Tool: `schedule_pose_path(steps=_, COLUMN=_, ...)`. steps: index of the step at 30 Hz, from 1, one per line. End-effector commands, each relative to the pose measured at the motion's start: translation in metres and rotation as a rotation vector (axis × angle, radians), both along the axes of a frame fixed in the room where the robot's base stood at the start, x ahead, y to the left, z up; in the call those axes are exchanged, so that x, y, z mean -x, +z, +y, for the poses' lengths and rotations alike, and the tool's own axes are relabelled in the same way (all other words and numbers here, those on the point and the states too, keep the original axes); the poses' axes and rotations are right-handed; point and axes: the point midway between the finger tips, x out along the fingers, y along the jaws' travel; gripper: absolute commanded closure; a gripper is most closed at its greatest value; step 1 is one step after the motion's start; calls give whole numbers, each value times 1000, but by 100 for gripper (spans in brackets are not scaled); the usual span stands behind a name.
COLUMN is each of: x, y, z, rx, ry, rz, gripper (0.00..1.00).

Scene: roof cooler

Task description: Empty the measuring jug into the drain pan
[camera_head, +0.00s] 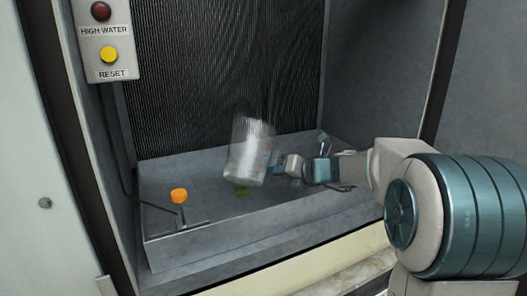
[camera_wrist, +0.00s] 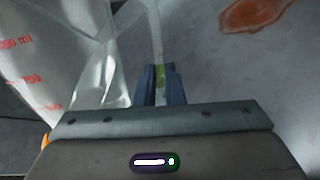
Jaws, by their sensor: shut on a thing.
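The clear measuring jug (camera_head: 245,160) is in the air over the drain pan (camera_head: 195,249), leaning a little in the head view. My gripper (camera_head: 279,165) is at its right side. In the wrist view, the jug wall (camera_wrist: 40,55) with red volume marks fills the left. My gripper fingers (camera_wrist: 160,88) are shut on the jug's clear handle there. The jug looks pale and blurred near its top in the head view. I cannot tell how much water is in it.
An orange float (camera_head: 179,196) on a rod stands at the pan's left. Green leaf-like bits (camera_head: 243,192) lie in the pan below the jug. A ribbed dark panel (camera_head: 200,75) rises behind. A control box (camera_head: 107,40) hangs at upper left.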

Motion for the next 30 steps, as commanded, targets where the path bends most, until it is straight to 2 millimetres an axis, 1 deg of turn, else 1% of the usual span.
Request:
schedule_pose_path(steps=1, x=1, y=9, z=0, rx=-13, ry=0, rz=30, gripper=100)
schedule_pose_path(steps=5, x=6, y=15, z=2, rx=-43, ry=2, rz=109, gripper=100)
schedule_pose_path(steps=9, x=10, y=15, z=4, rx=-70, ry=2, rz=175, gripper=100)
schedule_pose_path(steps=12, x=12, y=9, z=4, rx=-83, ry=2, rz=210, gripper=100)
schedule_pose_path(steps=15, x=13, y=8, z=5, rx=-96, ry=2, rz=238, gripper=100)
schedule_pose_path(steps=30, x=18, y=5, z=7, rx=-127, ry=6, rz=312, gripper=100)
